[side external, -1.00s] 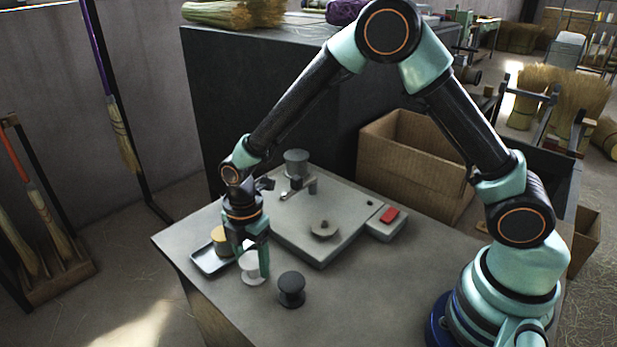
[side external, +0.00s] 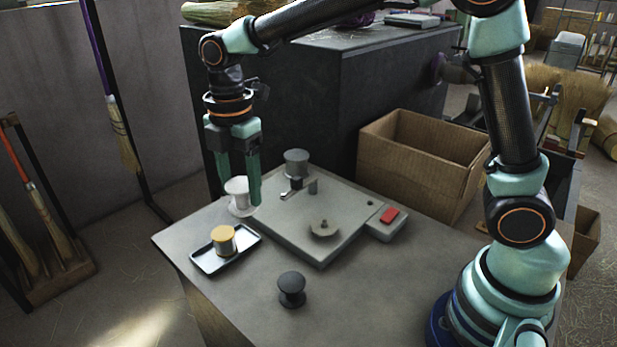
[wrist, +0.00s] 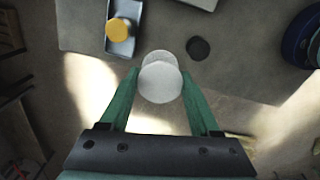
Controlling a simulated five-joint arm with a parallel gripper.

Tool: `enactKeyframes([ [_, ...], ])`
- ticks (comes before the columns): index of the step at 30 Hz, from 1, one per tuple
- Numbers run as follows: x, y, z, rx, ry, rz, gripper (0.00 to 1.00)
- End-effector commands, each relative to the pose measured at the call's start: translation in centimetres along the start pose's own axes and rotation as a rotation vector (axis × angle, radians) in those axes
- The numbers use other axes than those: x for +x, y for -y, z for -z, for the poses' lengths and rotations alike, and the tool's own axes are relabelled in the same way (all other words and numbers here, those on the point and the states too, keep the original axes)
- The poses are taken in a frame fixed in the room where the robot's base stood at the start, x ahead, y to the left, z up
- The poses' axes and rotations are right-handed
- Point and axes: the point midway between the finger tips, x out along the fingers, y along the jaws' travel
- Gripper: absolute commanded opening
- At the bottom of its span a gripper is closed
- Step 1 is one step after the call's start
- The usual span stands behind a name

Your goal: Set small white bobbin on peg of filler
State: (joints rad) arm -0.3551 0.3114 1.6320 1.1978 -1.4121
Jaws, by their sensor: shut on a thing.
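My gripper (side external: 233,196) is shut on the small white bobbin (side external: 239,191) and holds it upright in the air above the table, behind the tray. The wrist view shows the white bobbin (wrist: 160,80) between the two green fingers of my gripper (wrist: 160,84). The filler (side external: 315,222) is a flat grey box on the table, to the right of the held bobbin. A short peg on a round disc (side external: 323,229) stands on its front part, bare. A grey spool (side external: 296,162) stands at its back corner, near a small lever arm (side external: 297,188).
A yellow-wound bobbin (side external: 223,239) stands in a small tray (side external: 244,243) at the table's left. A black bobbin (side external: 291,288) stands on the front of the table. A red switch (side external: 389,215) sits right of the filler, before an open cardboard box (side external: 420,150).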

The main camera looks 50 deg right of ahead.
Motion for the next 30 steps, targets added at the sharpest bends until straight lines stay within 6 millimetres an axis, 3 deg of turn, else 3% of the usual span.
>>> enactKeyframes([
  [3, -1.2, 0.0, -0.1, 0.003, 0.0, -0.002, 0.09],
  [7, -1.0, 0.4, -1.8, 0.04, 0.0, 0.002, 0.09],
  [15, 2.8, 3.4, -10.0, 0.233, 0.0, 0.004, 0.09],
  [21, 5.2, 6.4, -14.3, 0.353, 0.0, 0.001, 0.09],
  [30, 6.9, 7.8, -15.9, 0.402, 0.0, 0.001, 0.09],
])
